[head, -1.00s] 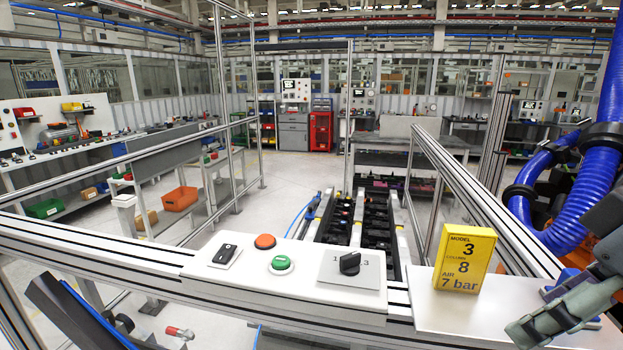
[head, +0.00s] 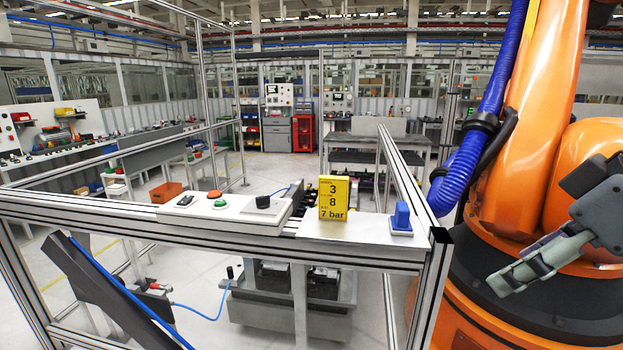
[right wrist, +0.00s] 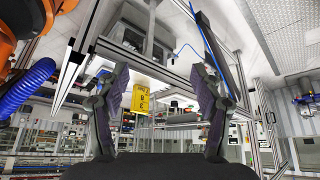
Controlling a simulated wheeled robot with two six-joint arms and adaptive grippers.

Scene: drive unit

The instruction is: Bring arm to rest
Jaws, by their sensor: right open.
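My right gripper (head: 512,280) shows at the right of the head view, grey and open, with nothing between its fingers. It appears in front of the orange robot's dark base; the gap to it cannot be told. In the right wrist view both dark fingers (right wrist: 160,78) stand wide apart, with only background between them. My left gripper is not in view.
A large orange robot (head: 530,110) with a blue hose (head: 470,165) fills the right side. A metal frame rail (head: 130,222) runs across the front. It carries a button panel (head: 225,207), a yellow sign (head: 333,198) and a blue block (head: 402,216).

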